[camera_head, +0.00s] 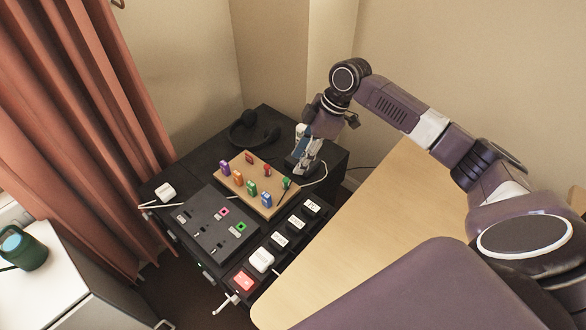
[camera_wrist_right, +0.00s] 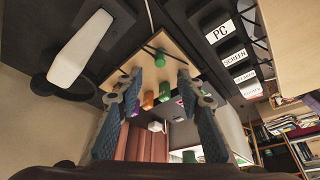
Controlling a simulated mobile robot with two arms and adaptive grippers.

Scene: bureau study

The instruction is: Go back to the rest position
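My right gripper (camera_head: 312,148) is over the back right part of the black cabinet top, beside the wooden board. In the right wrist view its two fingers (camera_wrist_right: 159,85) are spread apart, with nothing between them that I can see held. The wooden board (camera_head: 262,203) carries several small coloured pieces, among them a purple one (camera_head: 225,167), an orange one (camera_head: 238,178) and a blue one (camera_head: 266,199). A green piece (camera_head: 286,183) is at its right edge, near the gripper. My left gripper is not in view.
A black panel (camera_head: 207,231) and a row of labelled black blocks (camera_head: 280,239) lie in front of the board. A light wooden desk (camera_head: 372,225) stands to the right. Walls are close behind the arm.

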